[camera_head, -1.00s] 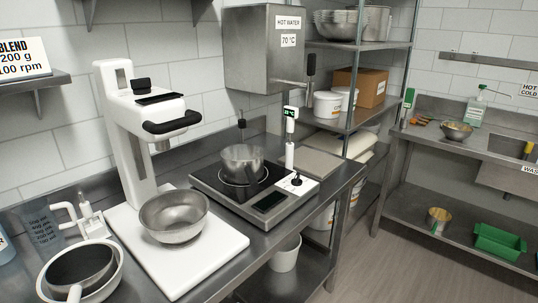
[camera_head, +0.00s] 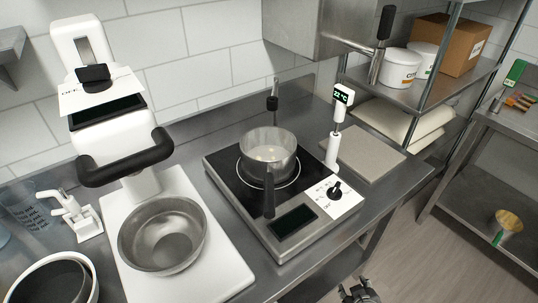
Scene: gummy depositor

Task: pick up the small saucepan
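Some pale contents show inside. Part of a dark gripper, which I take to be my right gripper (camera_head: 360,291), shows at the bottom edge, below and in front of the counter, well apart from the saucepan. Its fingers are mostly cut off, so its opening cannot be told. My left gripper is not in view.
A white mixer (camera_head: 120,130) with a steel bowl (camera_head: 163,235) stands left of the hob. A thermometer (camera_head: 338,115) stands upright at the hob's right rear. A flat grey slab (camera_head: 362,153) lies to the right. The hot water tank's tap (camera_head: 380,45) overhangs the rear right.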

